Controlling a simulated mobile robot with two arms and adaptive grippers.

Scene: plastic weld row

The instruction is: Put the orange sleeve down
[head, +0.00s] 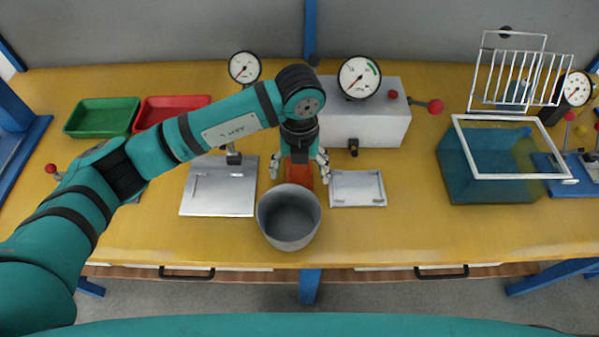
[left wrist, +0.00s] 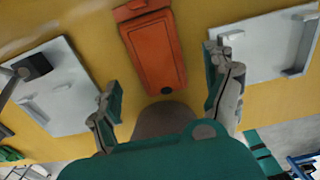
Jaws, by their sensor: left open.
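The orange sleeve (left wrist: 153,50) lies on the yellow bench top, between two metal plates, and shows between and beyond my fingers in the left wrist view. In the head view the orange sleeve (head: 300,173) is partly hidden under my left gripper (head: 300,172). My left gripper (left wrist: 165,95) is open, with its fingers spread to either side and apart from the sleeve. My right gripper is not in view.
A grey bin (head: 289,232) stands just in front of the sleeve. Metal plates (head: 218,190) and (head: 357,203) flank it. A grey box with a gauge (head: 378,125) stands behind. A water tank (head: 490,170) is at right, with green (head: 88,118) and red trays at left.

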